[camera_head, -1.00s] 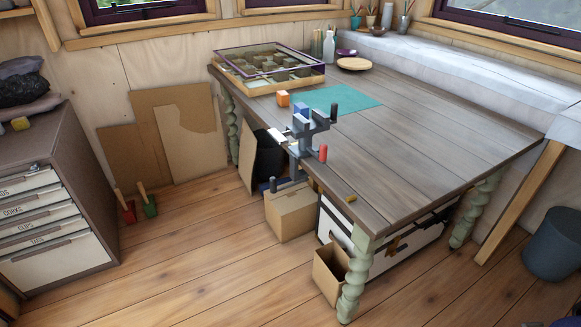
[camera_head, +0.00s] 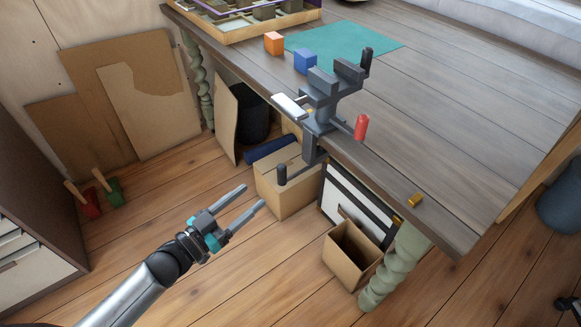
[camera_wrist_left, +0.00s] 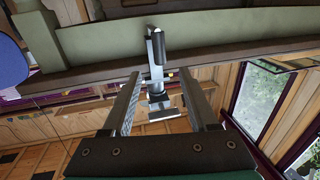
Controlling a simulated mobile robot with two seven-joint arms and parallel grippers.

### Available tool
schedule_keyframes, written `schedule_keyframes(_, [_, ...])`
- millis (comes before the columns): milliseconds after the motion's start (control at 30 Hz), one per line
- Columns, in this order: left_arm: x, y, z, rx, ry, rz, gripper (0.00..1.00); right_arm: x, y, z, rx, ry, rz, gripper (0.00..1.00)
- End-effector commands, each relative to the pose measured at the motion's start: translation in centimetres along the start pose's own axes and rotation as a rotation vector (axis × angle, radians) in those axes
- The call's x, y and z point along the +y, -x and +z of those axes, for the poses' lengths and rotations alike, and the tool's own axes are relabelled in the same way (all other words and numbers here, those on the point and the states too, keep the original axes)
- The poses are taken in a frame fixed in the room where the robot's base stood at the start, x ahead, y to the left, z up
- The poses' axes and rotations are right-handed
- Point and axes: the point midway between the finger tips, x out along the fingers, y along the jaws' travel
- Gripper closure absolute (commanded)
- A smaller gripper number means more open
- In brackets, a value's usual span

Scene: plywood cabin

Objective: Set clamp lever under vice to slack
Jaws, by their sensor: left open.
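The dark grey vice (camera_head: 325,108) is clamped to the near edge of the wooden table (camera_head: 440,150). My right gripper is not in view.
A closed cardboard box (camera_head: 288,188) stands below the vice, and an open one (camera_head: 350,255) by the green twisted leg (camera_head: 398,265). An orange block (camera_head: 274,43), a blue block (camera_head: 305,61) and a teal mat (camera_head: 345,40) are on the table. The floor at left is mostly clear.

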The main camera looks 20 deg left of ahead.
Motion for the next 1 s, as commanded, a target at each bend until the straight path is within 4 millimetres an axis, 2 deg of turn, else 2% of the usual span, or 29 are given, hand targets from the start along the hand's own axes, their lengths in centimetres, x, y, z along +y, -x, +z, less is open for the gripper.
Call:
schedule_keyframes(333, [-0.1,-4.9,0.1,0.002,-0.002,-0.003,0.41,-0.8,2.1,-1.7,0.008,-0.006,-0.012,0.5])
schedule_keyframes(700, [-0.1,-11.1,0.2,0.001,-0.001,-0.004,0.41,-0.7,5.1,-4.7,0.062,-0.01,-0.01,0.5])
schedule_keyframes(1000, [-0.1,-14.2,0.2,-0.002,0.0,-0.004,0.41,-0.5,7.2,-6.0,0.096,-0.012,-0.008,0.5])
